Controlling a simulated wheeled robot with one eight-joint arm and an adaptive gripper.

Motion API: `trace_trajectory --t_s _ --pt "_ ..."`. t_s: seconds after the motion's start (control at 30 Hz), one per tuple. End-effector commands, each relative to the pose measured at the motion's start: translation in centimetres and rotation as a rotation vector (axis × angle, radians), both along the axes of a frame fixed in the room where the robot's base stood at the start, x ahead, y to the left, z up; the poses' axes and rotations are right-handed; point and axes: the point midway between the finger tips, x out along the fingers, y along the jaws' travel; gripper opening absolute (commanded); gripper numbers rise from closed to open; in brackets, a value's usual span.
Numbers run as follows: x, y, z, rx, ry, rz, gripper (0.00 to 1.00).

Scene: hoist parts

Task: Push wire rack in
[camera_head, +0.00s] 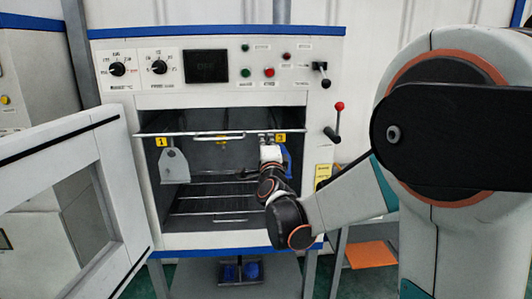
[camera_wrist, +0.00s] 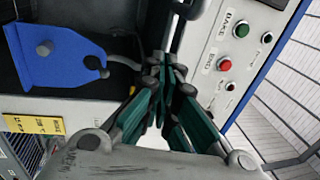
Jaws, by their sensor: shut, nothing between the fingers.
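The wire rack (camera_head: 190,134) shows at the top of the open cabinet's chamber as a thin metal front bar with a handle loop, spanning the opening. Most of its depth is hidden at this angle. My gripper (camera_head: 268,139) is at the bar's right part, in front of the opening. In the wrist view its teal fingers (camera_wrist: 166,72) are together and hold nothing. A dark bar runs up from close to the fingertips; I cannot tell whether they touch it.
A blue plate (camera_wrist: 62,55) hangs right in the chamber, a grey plate (camera_head: 174,167) left. Lower wire shelves (camera_head: 215,197) lie below. The cabinet door (camera_head: 118,180) stands open at left. A red-knobbed lever (camera_head: 337,122) and control buttons (camera_wrist: 242,29) are on the front panel.

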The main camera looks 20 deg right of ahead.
Motion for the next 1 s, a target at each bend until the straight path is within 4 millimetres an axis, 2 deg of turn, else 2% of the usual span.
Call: trace_trajectory --t_s 0.2,0.67,0.77,0.87,1.0 --pt "1.5 -0.4 0.3 0.0 0.0 0.001 0.0" --pt "1.9 -0.6 0.3 0.0 0.0 0.0 0.0" --pt "2.8 -0.9 0.3 0.0 0.0 0.0 0.0" --pt "4.5 -1.5 0.3 0.0 0.001 0.0 0.0" --pt "7.9 -2.6 0.3 0.0 0.0 -0.001 0.0"
